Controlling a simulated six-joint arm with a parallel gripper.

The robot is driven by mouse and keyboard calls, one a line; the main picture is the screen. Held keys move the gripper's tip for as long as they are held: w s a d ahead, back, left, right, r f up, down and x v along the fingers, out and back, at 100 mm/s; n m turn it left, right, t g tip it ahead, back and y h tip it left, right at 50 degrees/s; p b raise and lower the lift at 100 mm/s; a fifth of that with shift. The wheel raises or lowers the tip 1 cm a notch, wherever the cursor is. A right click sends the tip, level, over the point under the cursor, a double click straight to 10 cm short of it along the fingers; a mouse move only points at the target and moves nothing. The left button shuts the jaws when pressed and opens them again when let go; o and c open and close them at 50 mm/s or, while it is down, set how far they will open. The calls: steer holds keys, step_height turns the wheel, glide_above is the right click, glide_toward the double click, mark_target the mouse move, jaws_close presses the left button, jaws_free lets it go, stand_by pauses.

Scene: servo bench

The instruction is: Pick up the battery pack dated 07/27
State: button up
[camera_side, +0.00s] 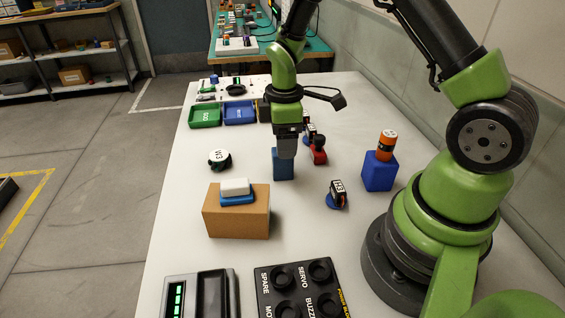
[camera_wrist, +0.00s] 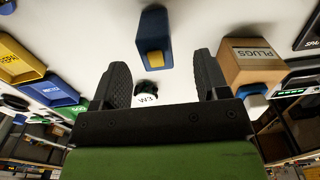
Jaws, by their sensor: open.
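I cannot read the date 07/27 on anything, so I cannot tell which thing is that battery pack. My gripper (camera_side: 286,150) points down at a dark blue block (camera_side: 283,168), its fingers partly in front of it. In the wrist view the fingers (camera_wrist: 162,72) are spread and nothing shows gripped between them. There the blue block (camera_wrist: 153,25) has a small yellow piece (camera_wrist: 155,59) at its near end. A white-and-blue piece (camera_side: 236,188) lies on a cardboard box (camera_side: 237,218). A black labelled piece (camera_side: 338,193) is on a blue disc.
An orange-and-black cylinder (camera_side: 386,146) stands on a blue block (camera_side: 380,173). A red piece (camera_side: 319,156) is right of my gripper. A round black piece marked W3 (camera_side: 219,158) is left. Green (camera_side: 205,116) and blue (camera_side: 240,112) bins stand behind. A button panel (camera_side: 301,291) is in front.

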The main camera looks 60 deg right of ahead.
mark_target(282, 162)
steer(key=f, duration=0.6)
steer(key=shift+w+d, duration=0.1)
steer(key=shift+w, duration=0.15)
steer(key=shift+r, duration=0.1)
steer(key=c, duration=1.1)
